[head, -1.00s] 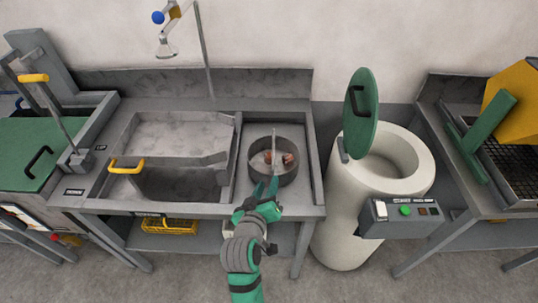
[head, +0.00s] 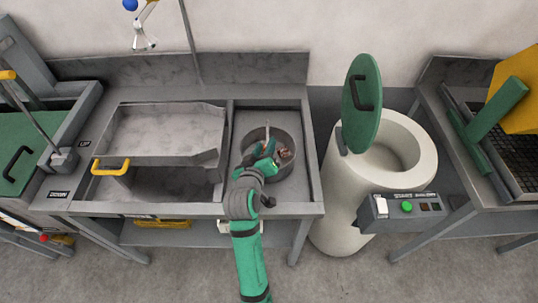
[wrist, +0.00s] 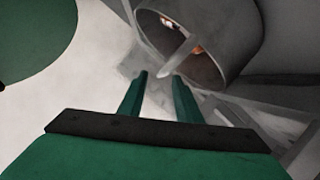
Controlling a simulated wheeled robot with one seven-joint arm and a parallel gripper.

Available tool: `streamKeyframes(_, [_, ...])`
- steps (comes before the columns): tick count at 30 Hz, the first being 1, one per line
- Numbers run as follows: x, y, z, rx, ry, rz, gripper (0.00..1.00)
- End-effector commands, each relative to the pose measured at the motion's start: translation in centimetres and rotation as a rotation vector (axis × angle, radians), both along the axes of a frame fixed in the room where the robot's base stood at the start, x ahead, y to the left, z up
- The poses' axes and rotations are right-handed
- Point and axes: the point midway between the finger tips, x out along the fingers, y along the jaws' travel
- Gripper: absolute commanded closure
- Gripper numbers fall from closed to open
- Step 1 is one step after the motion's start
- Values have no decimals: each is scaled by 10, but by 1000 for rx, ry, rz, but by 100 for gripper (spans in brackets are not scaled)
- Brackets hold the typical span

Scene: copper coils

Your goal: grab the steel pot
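The steel pot (head: 287,171) is a round grey vessel standing in the right-hand recess of the metal bench. Copper-coloured pieces (head: 285,153) lie inside it, and a thin pale rod or handle rises at it. My gripper (head: 267,148) is over the pot's near left side in the head view and hides part of it. In the wrist view the two green fingers (wrist: 161,85) are apart with nothing between them. The pot (wrist: 243,38) shows just beyond the fingertips, with the pale rod (wrist: 180,57) crossing its opening. I cannot tell whether a finger touches the pot.
A sloped metal tray with a yellow handle (head: 111,165) fills the bench's left recess. To the right stands a pale cylindrical vessel (head: 345,215) with a raised green lid (head: 362,103) and a control box (head: 405,222). A grey rail rises behind the bench.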

Motion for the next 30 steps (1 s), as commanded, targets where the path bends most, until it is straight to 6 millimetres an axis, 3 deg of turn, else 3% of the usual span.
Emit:
streamKeyframes(12, [44, -14, -16, 0, 0, -13, 69])
streamKeyframes(22, [50, -16, -18, 0, -1, -12, 69])
streamKeyframes(26, [50, -15, -18, 0, -1, -12, 98])
streamKeyframes(30, [50, -16, -18, 0, -1, -12, 100])
